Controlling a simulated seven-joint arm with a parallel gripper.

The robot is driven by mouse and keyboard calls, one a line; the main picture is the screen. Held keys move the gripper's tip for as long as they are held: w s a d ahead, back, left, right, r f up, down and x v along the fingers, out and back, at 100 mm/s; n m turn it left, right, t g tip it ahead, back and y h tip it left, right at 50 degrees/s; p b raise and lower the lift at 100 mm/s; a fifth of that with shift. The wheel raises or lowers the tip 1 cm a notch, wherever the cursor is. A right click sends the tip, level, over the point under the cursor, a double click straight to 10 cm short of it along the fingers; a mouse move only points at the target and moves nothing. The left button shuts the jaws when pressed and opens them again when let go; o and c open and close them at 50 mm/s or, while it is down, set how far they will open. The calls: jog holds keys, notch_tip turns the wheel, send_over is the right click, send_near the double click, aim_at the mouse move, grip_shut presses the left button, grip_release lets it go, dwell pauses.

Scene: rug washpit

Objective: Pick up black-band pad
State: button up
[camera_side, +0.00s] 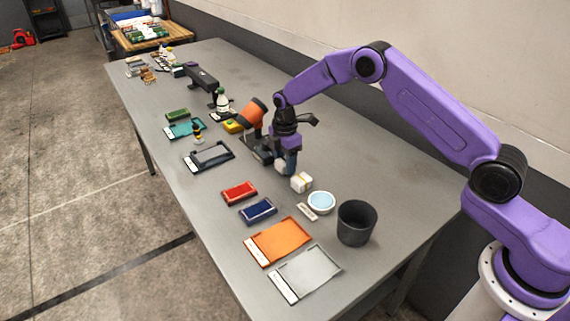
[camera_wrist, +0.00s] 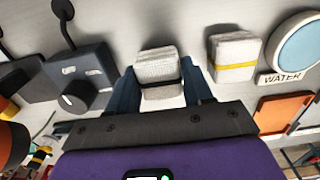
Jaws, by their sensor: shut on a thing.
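The black-band pad (camera_wrist: 158,70) is a whitish, rough-textured block with a dark band around it. In the wrist view it sits between the two blue fingers of my gripper (camera_wrist: 161,92), which is shut on it. In the side view my gripper (camera_side: 287,166) points down close to the table, and the pad is mostly hidden there. I cannot tell whether the pad touches the table.
A yellow-band pad (camera_wrist: 233,58) stands just right of my gripper, with a water dish (camera_side: 321,202) and dark bin (camera_side: 356,223) beyond. A dark device with a knob (camera_wrist: 78,85) is close on the left.

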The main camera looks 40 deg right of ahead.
jog(key=s+d+r, duration=0.2)
jog(key=s+r, duration=0.9)
jog(key=s, duration=0.3)
jog(key=shift+r, duration=0.4)
jog(key=o, duration=0.4)
jog(key=c, duration=0.3)
jog(key=s+f, duration=0.1)
jog(key=a+f, duration=0.1)
jog(key=f, duration=0.1)
jog(key=s+a+f, duration=0.1)
jog(key=shift+s+f, duration=0.15)
jog(key=shift+s, duration=0.15)
jog(key=shift+c, duration=0.2)
jog(key=shift+f, duration=2.8)
